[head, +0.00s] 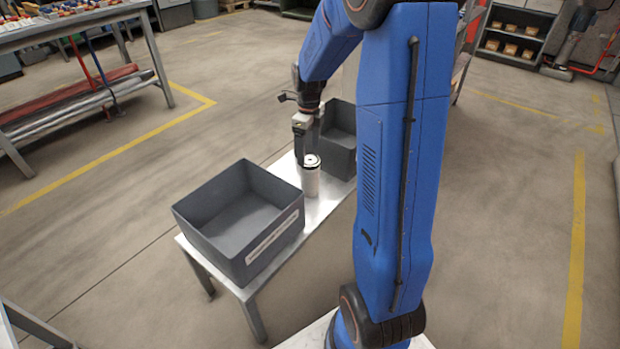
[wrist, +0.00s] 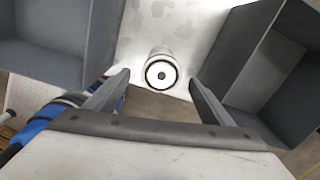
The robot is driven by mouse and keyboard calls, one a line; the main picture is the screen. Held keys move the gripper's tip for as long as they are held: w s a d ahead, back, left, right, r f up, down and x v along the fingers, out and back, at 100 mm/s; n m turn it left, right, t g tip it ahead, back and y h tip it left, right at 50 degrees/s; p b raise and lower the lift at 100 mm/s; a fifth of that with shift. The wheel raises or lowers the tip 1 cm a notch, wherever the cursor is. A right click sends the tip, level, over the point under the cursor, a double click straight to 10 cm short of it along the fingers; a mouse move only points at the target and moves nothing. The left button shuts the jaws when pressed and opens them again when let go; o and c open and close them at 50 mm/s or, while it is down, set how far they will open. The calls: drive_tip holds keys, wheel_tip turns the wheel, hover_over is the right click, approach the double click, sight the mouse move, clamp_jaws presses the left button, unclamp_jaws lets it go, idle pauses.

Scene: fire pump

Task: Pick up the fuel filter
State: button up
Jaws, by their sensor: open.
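The fuel filter (head: 311,176) is a white cylinder with a dark ring and centre hole on top. It stands upright on a light metal table (head: 325,205) between two grey bins. In the wrist view the filter (wrist: 160,70) shows from above, just beyond the gap between the fingertips. My gripper (head: 306,160) points down at the filter's top; its fingers (wrist: 158,80) are apart with nothing between them that I can see gripped. In the head view the filter's top partly overlaps the fingers, so the exact gap is hard to tell.
A grey open bin (head: 290,228) with a white label stands close left of the filter. Another grey bin (head: 338,165) stands close behind right, partly hidden by my arm. Both look empty. A workbench (head: 75,30) with red and grey rolls stands far left.

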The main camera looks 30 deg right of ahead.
sight(310, 179)
wheel_tip(310, 179, down, 9)
drive_tip(key=shift+f, duration=0.2)
drive_tip(key=shift+d+f, duration=0.2)
drive_tip(key=shift+f, duration=2.4)
drive_tip(key=shift+r, duration=0.1)
drive_tip(key=c, duration=1.7)
